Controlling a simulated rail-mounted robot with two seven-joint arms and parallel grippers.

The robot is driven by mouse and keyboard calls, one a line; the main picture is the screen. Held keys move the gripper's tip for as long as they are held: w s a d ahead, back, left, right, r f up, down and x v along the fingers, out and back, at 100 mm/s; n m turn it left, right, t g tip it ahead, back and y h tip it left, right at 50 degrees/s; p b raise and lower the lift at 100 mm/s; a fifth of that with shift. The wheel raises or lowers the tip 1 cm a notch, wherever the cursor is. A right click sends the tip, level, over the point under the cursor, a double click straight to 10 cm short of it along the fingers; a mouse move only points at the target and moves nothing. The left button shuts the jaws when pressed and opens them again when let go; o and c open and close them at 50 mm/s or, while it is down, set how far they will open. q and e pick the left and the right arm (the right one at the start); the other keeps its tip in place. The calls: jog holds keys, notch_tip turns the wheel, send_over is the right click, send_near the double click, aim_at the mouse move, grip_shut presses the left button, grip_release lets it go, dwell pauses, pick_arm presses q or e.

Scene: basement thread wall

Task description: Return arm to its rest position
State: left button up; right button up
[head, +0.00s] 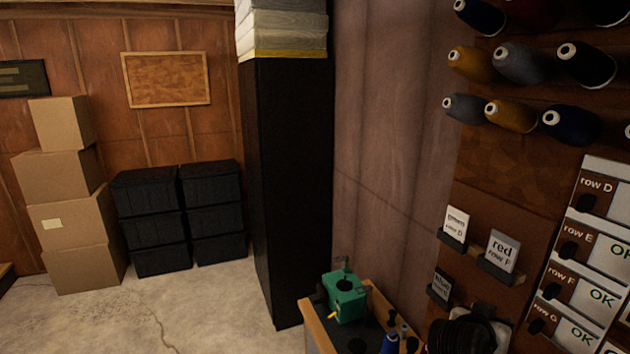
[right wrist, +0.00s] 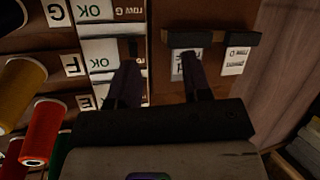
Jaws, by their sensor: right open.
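My right gripper (head: 470,332) shows as a dark shape at the bottom edge of the head view, in front of the lower thread wall. In the right wrist view its two dark fingers (right wrist: 160,65) stand apart with nothing between them. It faces the wall panel, near the row labels and the small card shelves. My left gripper is in neither view.
Thread spools (head: 520,63) jut from the wall at upper right. A green device (head: 345,296) stands on a wooden-edged bench. A tall black cabinet (head: 290,180) is behind; floor (head: 200,310) at left is clear.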

jog(key=s+a+r+n+t+y, duration=0.1)
jog(key=a+r+n+t+y, duration=0.1)
jog(key=a+r+y, duration=0.1)
jog(key=s+a+f+n+t+y, duration=0.1)
jog(key=s+a+f+n+y, duration=0.7)
jog(key=s+f, duration=0.45)
jog(key=s+a+f+g, duration=0.1)
jog(key=s+f+g, duration=0.3)
jog(key=s+f, duration=0.8)
jog(key=s+a+f+g, duration=0.1)
jog(key=s+f+g, duration=0.3)
jog(key=s+f, duration=0.8)
jog(key=w+p+v, duration=0.2)
jog(key=p+v, duration=0.7)
jog(key=v, duration=0.1)
jog(key=w+r+p+v, duration=0.1)
jog(key=p+v, duration=0.9)
jog(key=v, duration=0.1)
jog(key=shift+w+d+r, duration=0.3)
jog(key=shift+d, duration=0.15)
